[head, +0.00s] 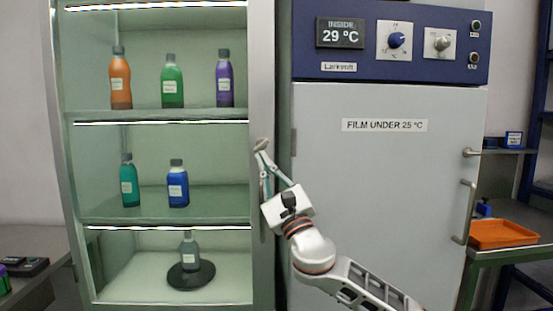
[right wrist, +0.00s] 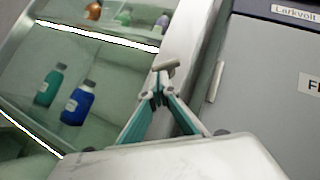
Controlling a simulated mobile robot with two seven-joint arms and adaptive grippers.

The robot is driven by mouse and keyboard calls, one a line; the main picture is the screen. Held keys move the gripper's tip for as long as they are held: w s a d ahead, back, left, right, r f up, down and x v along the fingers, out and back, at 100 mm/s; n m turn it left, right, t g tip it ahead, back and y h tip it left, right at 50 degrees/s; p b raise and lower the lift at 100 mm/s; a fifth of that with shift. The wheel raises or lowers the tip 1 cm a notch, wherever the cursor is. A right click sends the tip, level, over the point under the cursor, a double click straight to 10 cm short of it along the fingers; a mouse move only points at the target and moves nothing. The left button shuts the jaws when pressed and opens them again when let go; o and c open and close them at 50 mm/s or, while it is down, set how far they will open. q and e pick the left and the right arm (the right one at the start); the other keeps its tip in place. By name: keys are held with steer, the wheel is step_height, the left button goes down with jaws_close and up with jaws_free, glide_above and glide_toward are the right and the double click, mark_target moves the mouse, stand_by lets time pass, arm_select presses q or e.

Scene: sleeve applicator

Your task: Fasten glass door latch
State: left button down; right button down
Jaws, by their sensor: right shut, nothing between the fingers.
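The glass door (head: 155,215) fronts a lit display cabinet on the left; its metal frame (head: 262,60) runs down the right side. A small grey latch (head: 261,144) sits on that frame at about mid height, and it also shows in the right wrist view (right wrist: 167,67) as a short tilted bar on a stub. I cannot tell how far it is turned. My right gripper (head: 265,163) is shut and empty, its fingertips just below the latch. In the right wrist view the fingertips (right wrist: 157,94) look very close to the latch; contact is unclear. My left gripper is out of view.
Several bottles stand on the cabinet shelves, one (head: 189,250) on a dark round base (head: 191,275). A grey cabinet (head: 375,200) with a blue control panel (head: 365,68) stands close on the right. An orange tray (head: 503,234) lies on a side table.

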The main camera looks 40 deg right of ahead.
steer(key=m+h, duration=0.3)
steer(key=shift+w+a+f+b, duration=0.35)
steer(key=shift+b, duration=0.05)
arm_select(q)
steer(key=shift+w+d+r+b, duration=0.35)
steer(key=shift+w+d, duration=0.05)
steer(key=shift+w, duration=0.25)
arm_select(e)
steer(key=m+h, duration=0.2)
steer(key=m+g+h, duration=0.1)
steer(key=m+h, duration=0.1)
steer(key=m, duration=0.1)
steer(key=a+r+m+h, duration=0.1)
steer(key=m+h, duration=0.1)
steer(key=h, duration=0.1)
steer(key=shift+w+m+g, duration=0.15)
steer(key=shift+m+g, duration=0.15)
steer(key=shift+m, duration=0.1)
steer(key=shift+w+a, duration=0.1)
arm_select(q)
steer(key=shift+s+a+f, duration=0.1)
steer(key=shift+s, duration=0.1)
arm_select(e)
steer(key=shift+f, duration=0.15)
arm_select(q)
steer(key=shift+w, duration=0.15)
arm_select(e)
steer(key=v, duration=1.1)
steer(key=shift+s+f, duration=0.25)
steer(key=shift+s, duration=0.05)
